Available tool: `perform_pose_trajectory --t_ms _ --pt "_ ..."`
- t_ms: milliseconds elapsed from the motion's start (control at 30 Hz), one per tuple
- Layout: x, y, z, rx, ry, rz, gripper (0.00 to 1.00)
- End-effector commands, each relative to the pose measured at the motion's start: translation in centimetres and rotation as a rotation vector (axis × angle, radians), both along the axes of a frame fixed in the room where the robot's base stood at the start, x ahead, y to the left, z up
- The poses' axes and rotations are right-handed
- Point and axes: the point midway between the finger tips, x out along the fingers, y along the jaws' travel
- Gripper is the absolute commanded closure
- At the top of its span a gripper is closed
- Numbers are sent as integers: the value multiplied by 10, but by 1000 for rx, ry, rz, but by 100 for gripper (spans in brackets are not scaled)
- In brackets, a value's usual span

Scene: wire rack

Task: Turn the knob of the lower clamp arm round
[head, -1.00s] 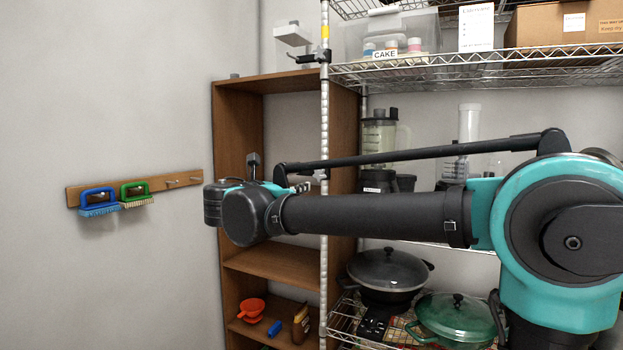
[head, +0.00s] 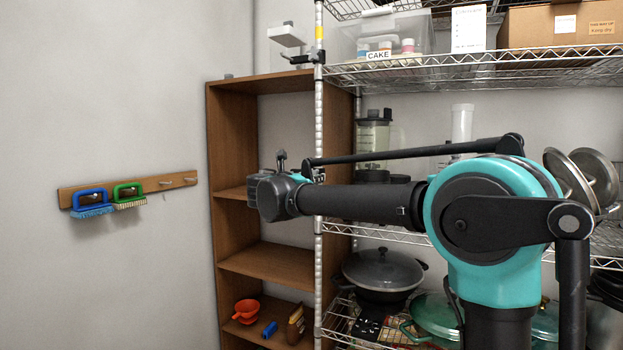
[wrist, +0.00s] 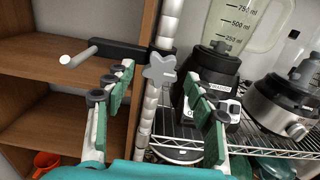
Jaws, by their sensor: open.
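In the wrist view, the star-shaped grey knob (wrist: 159,69) of the lower clamp arm sits at the rack's pole. The lower clamp arm (wrist: 119,51) is dark and runs left from the pole, with a pale rod (wrist: 80,56) pointing out of it. My gripper (wrist: 158,82) is open and empty. Its green-padded fingers stand left and right of the knob in the picture, with a gap to each side; whether the tips reach its depth, I cannot tell. In the head view, my wrist and forearm hide most of the lower clamp.
An upper clamp arm (head: 303,57) is on the same pole (head: 319,130). A brown bookcase (head: 225,150) stands behind and left. A blender (wrist: 215,75) and a pot-like appliance (wrist: 285,105) stand on the wire shelf to the right. Brushes hang on the left wall rail (head: 165,182).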

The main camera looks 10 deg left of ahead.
Motion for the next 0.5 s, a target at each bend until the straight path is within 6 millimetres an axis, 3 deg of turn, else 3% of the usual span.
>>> perform_pose_trajectory --t_ms 200,500 --pt "16 -6 0 0 0 0 45" --pt "17 -6 0 0 0 0 45"
